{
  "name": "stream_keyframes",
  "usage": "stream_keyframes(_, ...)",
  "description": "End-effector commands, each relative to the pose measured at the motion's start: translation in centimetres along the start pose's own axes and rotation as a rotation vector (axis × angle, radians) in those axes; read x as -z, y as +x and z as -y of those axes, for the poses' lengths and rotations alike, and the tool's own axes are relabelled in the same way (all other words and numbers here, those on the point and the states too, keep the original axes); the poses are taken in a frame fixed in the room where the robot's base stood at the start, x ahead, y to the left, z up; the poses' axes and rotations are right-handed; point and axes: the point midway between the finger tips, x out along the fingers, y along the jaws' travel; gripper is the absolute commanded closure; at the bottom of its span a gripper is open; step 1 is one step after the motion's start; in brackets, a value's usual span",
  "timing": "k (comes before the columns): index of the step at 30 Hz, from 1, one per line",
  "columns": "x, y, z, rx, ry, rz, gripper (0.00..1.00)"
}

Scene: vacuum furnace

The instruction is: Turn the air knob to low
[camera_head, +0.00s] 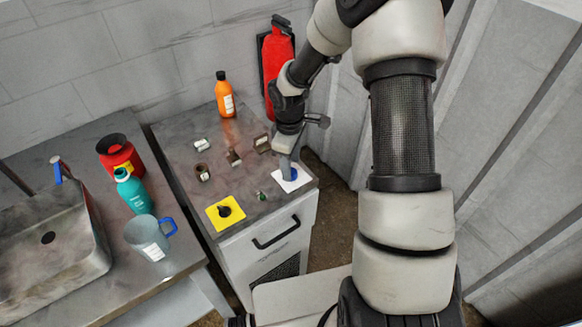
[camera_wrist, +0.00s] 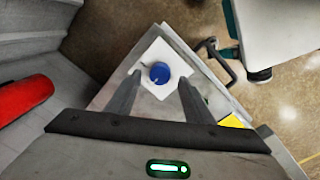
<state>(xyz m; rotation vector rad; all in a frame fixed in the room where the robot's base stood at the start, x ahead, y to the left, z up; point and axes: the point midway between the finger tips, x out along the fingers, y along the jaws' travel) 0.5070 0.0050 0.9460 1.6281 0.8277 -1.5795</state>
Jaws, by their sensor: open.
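A blue round knob (camera_wrist: 159,73) sits on a white square plate (camera_wrist: 152,56) at the corner of the cabinet top. In the wrist view it lies between and just beyond my open fingers, apart from both as far as I can see. In the head view the white plate (camera_head: 292,180) shows at the cabinet's right front corner, with my gripper (camera_head: 288,170) pointing down over it and partly hiding the knob. A black knob (camera_head: 224,211) on a yellow plate (camera_head: 213,222) is at the front left. No knob labels are readable.
The cabinet top (camera_head: 180,145) also holds small fittings, a green button (camera_head: 261,196) and an orange bottle (camera_head: 225,95). A red extinguisher (camera_head: 278,55) hangs behind my wrist. On the left bench are a sink (camera_head: 45,245), a teal bottle (camera_head: 133,193) and a mug (camera_head: 148,236).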

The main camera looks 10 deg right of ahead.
Motion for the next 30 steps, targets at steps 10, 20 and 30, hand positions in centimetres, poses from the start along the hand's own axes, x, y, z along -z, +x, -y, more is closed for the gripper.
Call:
stream_keyframes(10, 0.0, -8.7, -0.1, -0.005, 0.001, -0.003, 0.53)
stream_keyframes(20, 0.0, -14.3, -0.1, -0.002, -0.001, -0.001, 0.53)
stream_keyframes(30, 0.0, -15.2, 0.0, 0.001, -0.001, 0.0, 0.53)
